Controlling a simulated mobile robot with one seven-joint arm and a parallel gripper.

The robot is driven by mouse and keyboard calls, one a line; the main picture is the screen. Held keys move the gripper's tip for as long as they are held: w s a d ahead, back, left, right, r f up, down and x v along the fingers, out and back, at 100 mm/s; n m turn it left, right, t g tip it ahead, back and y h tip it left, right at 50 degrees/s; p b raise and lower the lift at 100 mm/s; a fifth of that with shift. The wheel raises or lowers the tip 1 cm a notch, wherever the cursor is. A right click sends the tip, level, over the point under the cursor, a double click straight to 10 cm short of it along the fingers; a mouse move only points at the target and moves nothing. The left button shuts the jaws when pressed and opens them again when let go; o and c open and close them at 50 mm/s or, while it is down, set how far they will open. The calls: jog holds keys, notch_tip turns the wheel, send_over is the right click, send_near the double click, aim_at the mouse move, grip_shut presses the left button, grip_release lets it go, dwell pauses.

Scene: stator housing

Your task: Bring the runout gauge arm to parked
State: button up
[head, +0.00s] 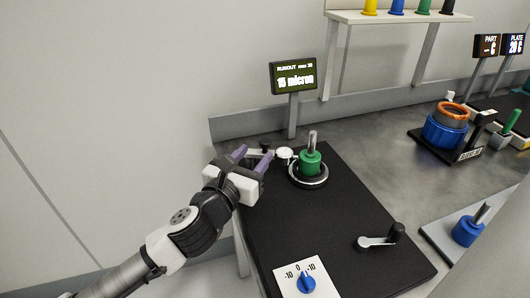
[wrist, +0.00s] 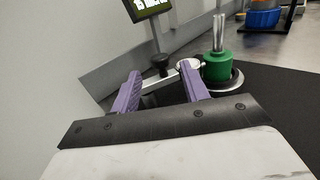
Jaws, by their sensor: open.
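The runout gauge arm (wrist: 166,81) is a light bar with a black knob (wrist: 158,60) and a round white dial (head: 284,155) at its right end. The dial sits beside the green cylinder (head: 309,163), which stands on a dark round base with a steel shaft (head: 312,139) upright in it. I cannot tell whether dial and cylinder touch. My gripper (head: 252,155) is open, with purple fingers, just left of the dial. In the wrist view the arm's bar and knob show beyond and between the fingertips (wrist: 160,88). The fingers partly hide the bar.
A display (head: 294,77) on a post behind reads 15 micron. A black mat (head: 320,235) carries a crank handle (head: 380,238) and a blue knob (head: 306,284) on a white scale plate. A blue and orange housing (head: 446,125) stands at right. The mat's middle is clear.

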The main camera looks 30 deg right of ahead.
aim_at(263, 144)
jog(key=p+x, duration=0.1)
jog(key=x, duration=0.4)
jog(key=shift+d+r, duration=0.1)
jog(key=shift+r, duration=0.05)
jog(key=shift+w+d+p, duration=0.3)
jog(key=shift+w+d, duration=0.1)
jog(key=shift+d, duration=0.1)
jog(key=shift+c, duration=0.2)
grip_shut()
